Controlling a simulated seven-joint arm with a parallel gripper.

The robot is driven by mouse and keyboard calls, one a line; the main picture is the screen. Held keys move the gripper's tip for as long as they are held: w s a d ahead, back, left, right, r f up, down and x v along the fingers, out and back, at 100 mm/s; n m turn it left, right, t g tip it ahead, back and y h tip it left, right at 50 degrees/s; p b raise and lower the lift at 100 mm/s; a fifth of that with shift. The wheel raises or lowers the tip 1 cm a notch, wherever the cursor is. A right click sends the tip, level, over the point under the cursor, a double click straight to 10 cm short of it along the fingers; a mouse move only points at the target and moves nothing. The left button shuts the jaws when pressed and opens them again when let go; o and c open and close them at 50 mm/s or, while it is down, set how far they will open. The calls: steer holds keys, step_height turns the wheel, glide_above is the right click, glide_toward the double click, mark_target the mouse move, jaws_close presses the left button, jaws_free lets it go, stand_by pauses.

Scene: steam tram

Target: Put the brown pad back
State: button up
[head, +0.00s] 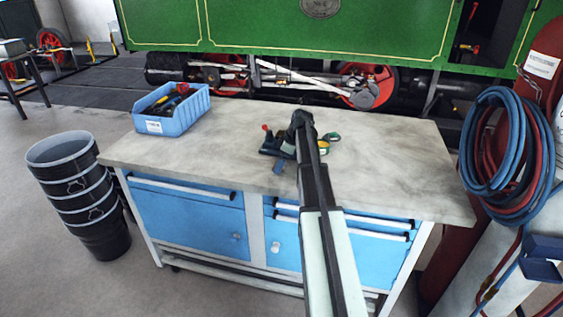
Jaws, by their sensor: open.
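My arm reaches across the workbench, and my gripper (298,130) is at its far end over the middle of the bench top. The jaws are open, but my own arm largely covers them. I cannot make out a brown pad; it may be hidden behind my arm or too small to tell. Close to the left of my gripper are a dark object with a red top (266,138) and a small blue piece (280,167). Close to the right is a small green and yellow round item (331,137).
The grey workbench top (400,165) is clear at right and front left. A blue bin (172,118) with tools stands at its back left. Stacked black buckets (78,190) stand left of the bench; blue and red hoses (490,150) hang at right. A green steam tram (260,30) stands behind.

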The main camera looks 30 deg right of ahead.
steer(key=shift+w+d, duration=0.1)
steer(key=v, duration=1.2)
steer(key=shift+r, duration=0.2)
